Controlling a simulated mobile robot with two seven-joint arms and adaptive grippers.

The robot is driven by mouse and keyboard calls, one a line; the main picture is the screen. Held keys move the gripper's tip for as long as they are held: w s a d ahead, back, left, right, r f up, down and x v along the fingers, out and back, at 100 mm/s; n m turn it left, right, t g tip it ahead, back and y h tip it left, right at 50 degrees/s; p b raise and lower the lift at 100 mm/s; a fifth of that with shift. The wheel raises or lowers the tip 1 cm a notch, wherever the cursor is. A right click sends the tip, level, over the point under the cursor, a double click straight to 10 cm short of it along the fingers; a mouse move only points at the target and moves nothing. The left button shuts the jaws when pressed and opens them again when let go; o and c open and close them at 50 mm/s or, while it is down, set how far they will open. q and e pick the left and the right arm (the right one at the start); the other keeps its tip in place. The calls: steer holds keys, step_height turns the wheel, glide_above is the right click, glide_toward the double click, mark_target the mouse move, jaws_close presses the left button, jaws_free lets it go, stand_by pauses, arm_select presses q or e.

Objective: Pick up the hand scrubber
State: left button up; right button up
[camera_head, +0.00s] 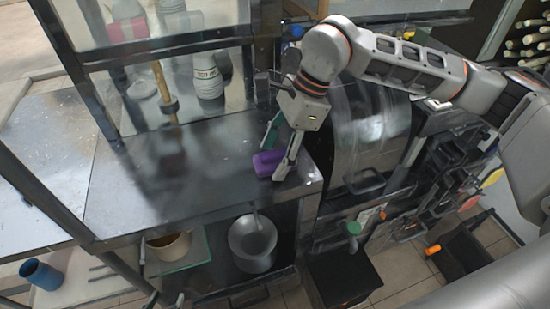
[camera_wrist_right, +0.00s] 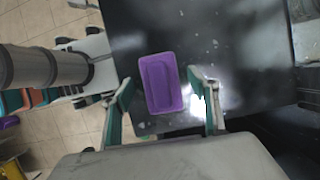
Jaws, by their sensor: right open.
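The hand scrubber seems to be the purple block (camera_head: 266,163), lying on the dark metal counter near its right end. In the right wrist view the purple block (camera_wrist_right: 160,82) has a shallow rectangular recess. My right gripper (camera_head: 280,152) comes down over it from the right. In the wrist view its green-padded fingers (camera_wrist_right: 162,84) are open, one on each side of the block, with gaps showing. Part of the block is hidden behind a finger in the head view. Thin dark green tips at the bottom left edge of the head view may be my left gripper (camera_head: 166,299); its state is unclear.
The dark counter (camera_head: 140,195) is clear left of the block. A white bottle (camera_head: 207,76) and a wooden-handled tool (camera_head: 163,85) stand at its back. A curved metal machine (camera_head: 370,125) stands to the right. A metal pot (camera_head: 252,240) sits on the shelf below.

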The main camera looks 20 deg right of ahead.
mark_target(275, 152)
steer(key=shift+a+f, duration=0.1)
steer(key=shift+f, duration=0.05)
steer(key=c, duration=1.2)
step_height(275, 152, up, 20)
steer(key=o, duration=0.3)
steer(key=shift+c, duration=0.9)
